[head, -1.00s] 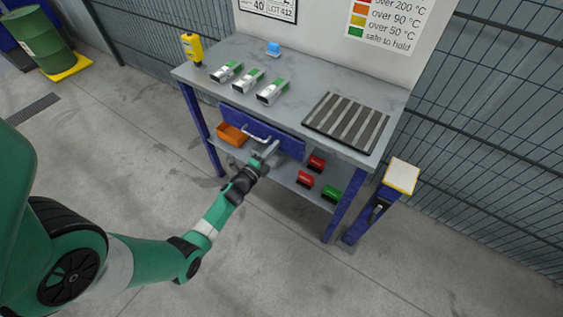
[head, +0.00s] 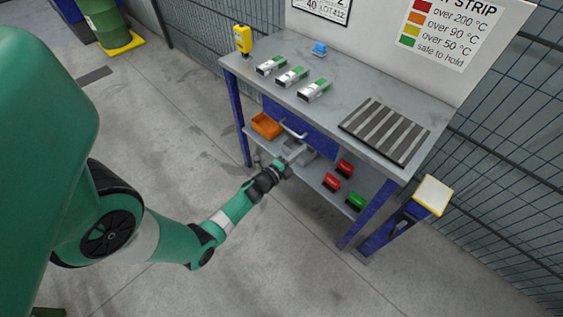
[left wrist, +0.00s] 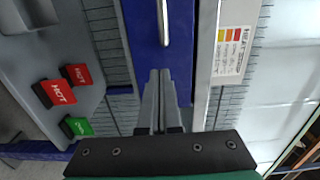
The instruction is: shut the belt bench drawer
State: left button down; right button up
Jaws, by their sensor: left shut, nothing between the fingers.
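The belt bench drawer (head: 318,139) has a blue front under the grey bench top. Its front looks flush or nearly flush with the bench; I cannot tell whether a small gap is left. Its silver bar handle (head: 293,129) runs along the front and also shows at the top of the left wrist view (left wrist: 163,22). My left gripper (head: 299,150) is shut and empty, just in front of and below the handle. In the left wrist view its fingertips (left wrist: 160,73) point at the blue front, short of the handle. Contact with the front cannot be told. My right gripper is not in view.
On the bench top (head: 345,82) are several green-and-white blocks (head: 292,76), a striped grey panel (head: 384,130) and a yellow device (head: 243,40). A yellow-edged post (head: 432,195) stands right.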

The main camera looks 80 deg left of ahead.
pick_arm(q)
jog(key=p+v, duration=0.2)
jog(key=v, duration=0.7)
jog(key=shift+s, duration=0.2)
jog(key=shift+d, duration=0.1)
